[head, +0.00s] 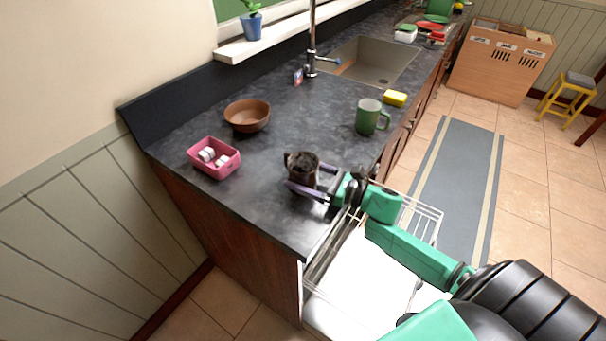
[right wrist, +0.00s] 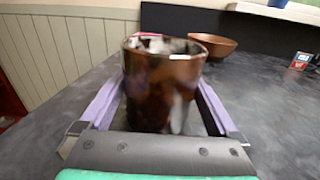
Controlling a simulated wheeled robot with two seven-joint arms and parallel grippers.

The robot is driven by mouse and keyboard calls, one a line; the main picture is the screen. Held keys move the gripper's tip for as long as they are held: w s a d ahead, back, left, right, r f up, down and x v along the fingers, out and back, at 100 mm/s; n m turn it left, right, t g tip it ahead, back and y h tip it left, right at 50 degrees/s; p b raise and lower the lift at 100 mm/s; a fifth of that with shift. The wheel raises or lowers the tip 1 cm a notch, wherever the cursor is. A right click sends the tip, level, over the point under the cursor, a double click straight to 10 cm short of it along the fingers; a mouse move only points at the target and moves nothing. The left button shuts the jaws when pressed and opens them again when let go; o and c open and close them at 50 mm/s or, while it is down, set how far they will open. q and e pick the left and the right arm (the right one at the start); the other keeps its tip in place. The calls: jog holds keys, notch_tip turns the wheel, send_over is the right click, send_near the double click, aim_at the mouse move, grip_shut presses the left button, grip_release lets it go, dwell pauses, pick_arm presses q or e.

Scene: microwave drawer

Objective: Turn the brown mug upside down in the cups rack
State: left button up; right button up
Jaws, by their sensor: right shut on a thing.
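The brown mug (head: 302,170) stands upright on the dark counter near its front edge, with its open rim up. My right gripper (head: 310,186) is shut on the brown mug, one purple finger on each side of it. In the right wrist view the mug (right wrist: 162,85) sits between the purple fingers (right wrist: 160,105), dark brown and glossy. The wire rack (head: 425,217) is in the pulled-out drawer below the counter, partly hidden behind my right arm. My left gripper is not in view.
A green mug (head: 368,117) and a yellow sponge (head: 395,98) stand farther along the counter. A brown bowl (head: 247,115) and a pink box (head: 213,157) with white items are at the left. The sink (head: 375,62) is behind. The counter between bowl and green mug is clear.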

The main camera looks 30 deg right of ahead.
notch_tip(320, 180, up, 10)
jog(key=p, duration=0.6)
